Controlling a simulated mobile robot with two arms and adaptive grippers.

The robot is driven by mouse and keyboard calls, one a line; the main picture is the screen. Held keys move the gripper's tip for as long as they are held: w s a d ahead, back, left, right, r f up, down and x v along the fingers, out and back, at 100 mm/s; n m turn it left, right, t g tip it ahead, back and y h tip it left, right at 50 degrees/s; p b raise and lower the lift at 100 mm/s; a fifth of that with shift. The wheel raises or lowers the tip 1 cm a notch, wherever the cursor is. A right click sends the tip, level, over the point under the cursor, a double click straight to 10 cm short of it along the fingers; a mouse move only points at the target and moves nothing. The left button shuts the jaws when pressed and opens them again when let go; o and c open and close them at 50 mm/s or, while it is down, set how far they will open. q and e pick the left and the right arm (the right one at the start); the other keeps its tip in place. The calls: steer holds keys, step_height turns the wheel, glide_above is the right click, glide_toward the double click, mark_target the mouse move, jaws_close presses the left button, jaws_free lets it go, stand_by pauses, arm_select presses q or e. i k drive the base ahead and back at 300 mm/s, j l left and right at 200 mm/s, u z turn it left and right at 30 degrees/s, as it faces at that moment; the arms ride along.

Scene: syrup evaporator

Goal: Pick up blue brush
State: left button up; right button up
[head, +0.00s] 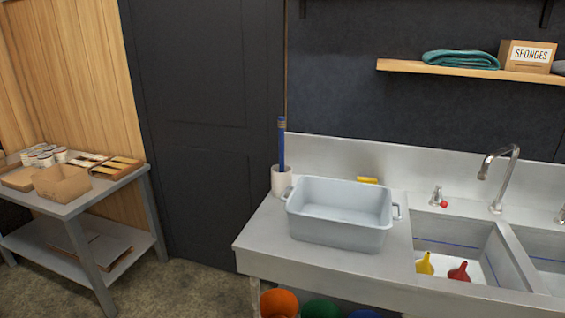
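A blue brush (281,146) stands upright in a white cup (281,181) at the back left of the steel sink counter (266,236). Only its long blue handle shows, with a brownish band near the top; its lower end is hidden inside the cup. The cup stands just behind and to the left of a grey-blue basin. Neither of my grippers is in the head view.
The empty basin (341,236) has side handles and takes up much of the counter. The sink (455,256) holds a yellow and a red funnel. A faucet (499,178) rises behind it. Coloured buckets (279,302) stand below. A side table (112,190) holds boxes at left.

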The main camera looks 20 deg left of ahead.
mark_target(281, 120)
steer(key=i+j+z, duration=0.2)
steer(key=z, duration=0.15)
steer(key=i+j+z, duration=0.15)
steer(key=z, duration=0.2)
steer(key=i+j+z, duration=0.1)
steer(key=j+z, duration=0.25)
